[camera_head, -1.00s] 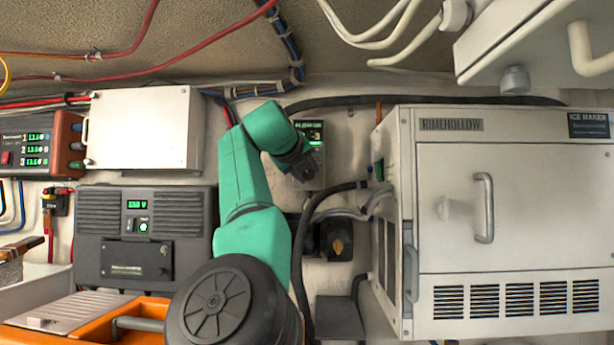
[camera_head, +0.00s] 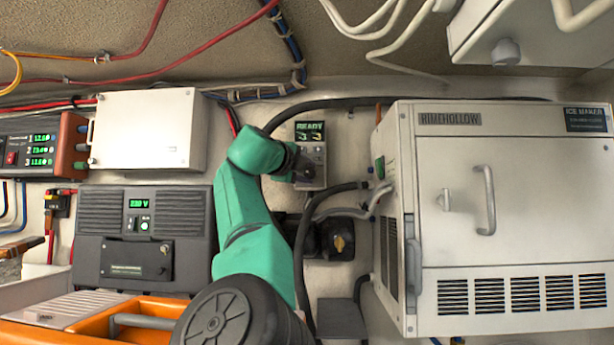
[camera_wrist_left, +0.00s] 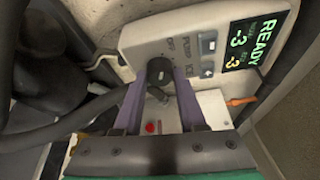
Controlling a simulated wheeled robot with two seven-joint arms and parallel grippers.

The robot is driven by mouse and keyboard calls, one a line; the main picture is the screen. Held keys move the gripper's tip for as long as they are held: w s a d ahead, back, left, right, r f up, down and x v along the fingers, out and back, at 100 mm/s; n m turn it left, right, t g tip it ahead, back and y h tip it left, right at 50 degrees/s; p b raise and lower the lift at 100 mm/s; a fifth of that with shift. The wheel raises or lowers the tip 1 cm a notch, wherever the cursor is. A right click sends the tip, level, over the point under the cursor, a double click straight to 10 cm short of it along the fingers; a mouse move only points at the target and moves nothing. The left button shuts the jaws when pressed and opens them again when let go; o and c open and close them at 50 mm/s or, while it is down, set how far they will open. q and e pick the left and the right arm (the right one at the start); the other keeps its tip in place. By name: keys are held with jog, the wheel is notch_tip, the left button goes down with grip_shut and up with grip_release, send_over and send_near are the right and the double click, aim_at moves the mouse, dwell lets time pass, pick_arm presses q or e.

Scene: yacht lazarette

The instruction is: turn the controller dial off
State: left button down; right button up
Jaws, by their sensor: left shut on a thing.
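The controller (camera_head: 311,142) is a small grey wall box with a green display reading READY. In the left wrist view the controller (camera_wrist_left: 195,45) shows labels that seem to read OFF, PUMP and ICE, arranged around its dark dial (camera_wrist_left: 160,70). My left gripper (camera_wrist_left: 161,78) has its two purple fingers on either side of the dial and is shut on it. In the head view the same gripper (camera_head: 303,168) is at the controller's lower half and hides most of the dial. The dial's exact pointing is hard to tell. My right gripper is out of view.
A big ice maker (camera_head: 515,210) stands close on the right. A dark hose (camera_head: 305,225) and a black pump-like part (camera_head: 335,240) are just below the controller. A white box (camera_head: 148,128) and a dark inverter unit (camera_head: 140,240) are on the left.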

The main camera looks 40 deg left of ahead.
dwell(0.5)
pick_arm(q)
jog(key=shift+c, duration=2.4)
grip_release()
jog(key=shift+s, duration=0.1)
jog(key=b+v, duration=0.2)
jog(key=v, duration=0.1)
jog(key=b+v, duration=0.1)
jog(key=shift+s+f+b, duration=0.25)
jog(key=shift+f+b, duration=0.05)
jog(key=shift+f, duration=0.1)
jog(key=b, duration=0.3)
send_near(308, 176)
jog(key=v, duration=0.6)
jog(key=shift+r, duration=0.3)
jog(key=shift+w, duration=0.1)
